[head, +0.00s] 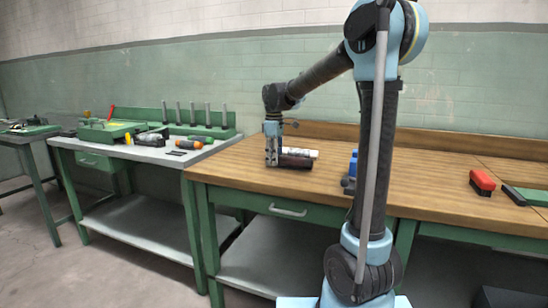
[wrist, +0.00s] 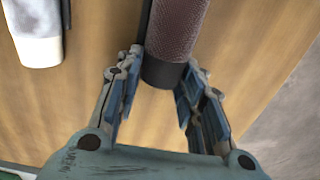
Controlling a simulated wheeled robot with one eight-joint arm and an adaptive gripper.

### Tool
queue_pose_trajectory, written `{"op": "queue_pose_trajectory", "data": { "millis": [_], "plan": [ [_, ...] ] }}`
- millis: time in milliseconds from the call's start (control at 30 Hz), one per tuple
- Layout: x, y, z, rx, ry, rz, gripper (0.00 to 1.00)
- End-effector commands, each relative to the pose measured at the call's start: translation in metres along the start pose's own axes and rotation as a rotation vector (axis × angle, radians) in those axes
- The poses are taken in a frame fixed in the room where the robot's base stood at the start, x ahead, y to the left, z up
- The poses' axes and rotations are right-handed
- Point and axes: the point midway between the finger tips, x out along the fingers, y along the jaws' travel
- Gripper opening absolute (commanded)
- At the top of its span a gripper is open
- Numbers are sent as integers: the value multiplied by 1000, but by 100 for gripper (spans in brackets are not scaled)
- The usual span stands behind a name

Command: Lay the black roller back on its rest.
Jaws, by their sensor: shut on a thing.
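The black roller (wrist: 180,28) looks dark maroon with a textured surface and a smooth black end in the wrist view. My gripper (wrist: 166,68) has its fingers on both sides of the roller near that end and is shut on it. In the head view, the roller (head: 297,162) lies level, low over the wooden bench, pointing right from my gripper (head: 274,162). A thin dark strip (wrist: 144,18) runs along the roller's left side in the wrist view. I cannot tell whether it is the rest, or whether the roller touches the bench.
A white roller (wrist: 38,30) lies parallel to the black one, apart from it; it also shows behind it in the head view (head: 306,153). Blue bottles (head: 352,168) stand to the right on the wooden bench (head: 240,165). A red brush (head: 482,182) lies farther right.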

Motion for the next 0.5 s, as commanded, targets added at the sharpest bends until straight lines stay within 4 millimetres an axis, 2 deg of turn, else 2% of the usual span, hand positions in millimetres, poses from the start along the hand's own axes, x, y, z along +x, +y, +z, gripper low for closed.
{"op": "queue_pose_trajectory", "data": {
  "millis": [333, 367, 433, 500],
  "plan": [
    [3, -1, 0, 1, 1, -3, 8],
    [3, -2, 0, 1, 0, -3, 42],
    [3, -1, 0, 0, 0, -2, 58],
    [2, -1, 0, 1, 0, -2, 59]
  ]
}}
